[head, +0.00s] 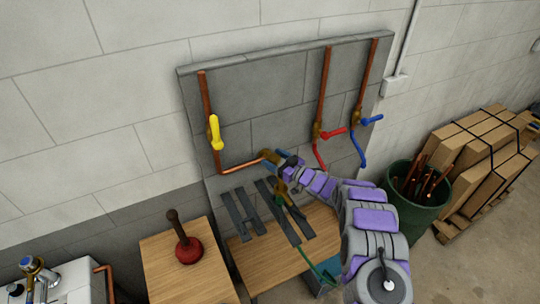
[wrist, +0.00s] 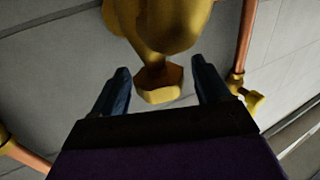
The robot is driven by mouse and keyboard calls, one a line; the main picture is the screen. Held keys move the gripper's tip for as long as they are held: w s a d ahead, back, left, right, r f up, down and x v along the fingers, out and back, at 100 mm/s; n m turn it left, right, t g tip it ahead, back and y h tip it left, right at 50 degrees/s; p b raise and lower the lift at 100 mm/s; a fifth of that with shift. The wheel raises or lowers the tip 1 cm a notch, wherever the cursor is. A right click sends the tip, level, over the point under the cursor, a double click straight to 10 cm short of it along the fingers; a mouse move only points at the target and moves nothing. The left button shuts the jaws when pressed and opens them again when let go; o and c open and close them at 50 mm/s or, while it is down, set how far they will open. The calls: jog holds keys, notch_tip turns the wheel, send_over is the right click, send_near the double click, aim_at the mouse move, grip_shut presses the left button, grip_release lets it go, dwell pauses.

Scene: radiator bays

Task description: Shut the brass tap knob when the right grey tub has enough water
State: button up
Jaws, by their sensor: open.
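My gripper (head: 288,160) reaches the low end of the left copper pipe, beside a brass fitting (head: 268,155). In the wrist view, its two dark blue fingers (wrist: 162,78) are spread apart on either side of a brass knob or fitting (wrist: 168,28) with a hexagonal end (wrist: 160,85). Gaps show between the fingers and the brass, so I see no grip. A brass piece (head: 280,186) hangs just below the gripper in the head view. A grey-blue container (head: 326,287) shows partly behind my arm; whether it is the right grey tub, and its water level, I cannot tell.
A yellow lever (head: 214,132), a red lever (head: 333,133) and a blue lever (head: 371,119) sit on copper pipes. A wooden table (head: 262,258) with grey bars (head: 246,212) is below. A plunger (head: 185,245) stands left; a green bin (head: 423,205) stands right.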

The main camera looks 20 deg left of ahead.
jog(key=shift+x, duration=1.2)
jog(key=shift+w+r, duration=0.1)
jog(key=shift+c, duration=0.4)
jog(key=c, duration=0.9)
jog(key=shift+o, duration=0.2)
jog(key=shift+m+t, duration=0.3)
jog(key=shift+t, duration=0.1)
jog(key=m+t+h+b, duration=0.1)
jog(key=t+b, duration=0.1)
jog(key=m+t+h+b, duration=0.2)
jog(key=t, duration=0.1)
jog(key=shift+w+d+f+m+b, duration=0.1)
jog(key=shift+w+f+m+b, duration=0.1)
jog(key=shift+m+b, duration=0.15)
jog(key=shift+w+d+r+m+t+h+b, duration=0.1)
jog(key=shift+d+m+t+h+b, duration=0.05)
jog(key=shift+m+t+h+b, duration=0.7)
jog(key=shift+w+d+r+m+t+h+b, duration=0.15)
jog(key=shift+m+t+h+b, duration=0.4)
jog(key=shift+m+t+h, duration=0.55)
jog(key=shift+h, duration=0.25)
